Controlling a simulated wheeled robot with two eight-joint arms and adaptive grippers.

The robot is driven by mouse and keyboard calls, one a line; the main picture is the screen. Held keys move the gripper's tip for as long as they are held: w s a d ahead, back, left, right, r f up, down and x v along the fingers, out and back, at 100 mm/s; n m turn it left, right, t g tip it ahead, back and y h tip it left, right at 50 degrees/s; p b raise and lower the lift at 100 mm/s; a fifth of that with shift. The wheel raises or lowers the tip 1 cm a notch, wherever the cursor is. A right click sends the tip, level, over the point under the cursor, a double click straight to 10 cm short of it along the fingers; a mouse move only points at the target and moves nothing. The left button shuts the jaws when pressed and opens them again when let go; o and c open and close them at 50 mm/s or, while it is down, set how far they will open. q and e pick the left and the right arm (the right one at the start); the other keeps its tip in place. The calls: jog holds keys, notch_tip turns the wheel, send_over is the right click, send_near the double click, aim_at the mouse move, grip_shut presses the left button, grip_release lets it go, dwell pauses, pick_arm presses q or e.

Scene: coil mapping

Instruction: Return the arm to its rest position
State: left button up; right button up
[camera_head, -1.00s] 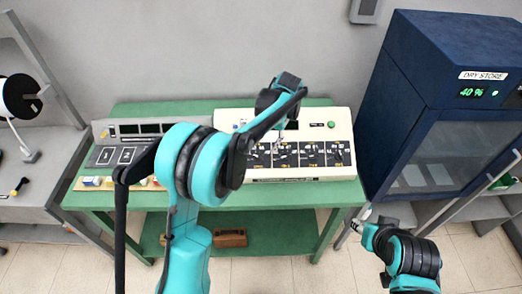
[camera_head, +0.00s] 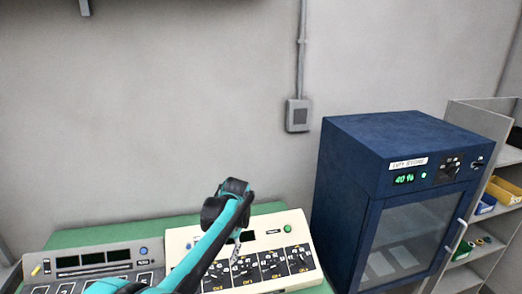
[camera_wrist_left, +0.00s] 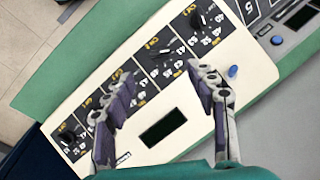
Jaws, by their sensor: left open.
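My left arm reaches from the bottom of the head view over a cream control panel (camera_head: 292,222). Its gripper (camera_head: 237,258) hangs over the panel, pointing down, and is small there. In the left wrist view the gripper (camera_wrist_left: 160,78) is open, its two grey fingers spread with nothing between them. Below them is the cream panel (camera_wrist_left: 235,100), with a row of black dial sections, a dark display (camera_wrist_left: 163,128) and a blue button (camera_wrist_left: 232,71). I cannot tell how far the fingertips are above the panel. My right arm is not in view.
A grey console (camera_head: 85,263) stands left of the cream panel on the green table (camera_head: 175,227). A tall blue dry-store cabinet (camera_head: 345,190) stands close to the right. Beyond it is a shelf unit (camera_head: 478,118) with bins.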

pick_arm(q)
jog(key=s+a+f+n+t+h+b, duration=0.1)
jog(key=s+f+t+b, duration=0.2)
jog(key=s, duration=0.9)
jog(key=s+a+f+n+t+h+b, duration=0.1)
jog(key=s+a+f+t+b, duration=0.1)
jog(key=s, duration=1.1)
notch_tip(320, 180, down, 3)
jog(key=shift+s+r+t+h+b, duration=0.25)
jog(key=shift+t+h+b, duration=0.15)
jog(key=shift+t+b, duration=0.6)
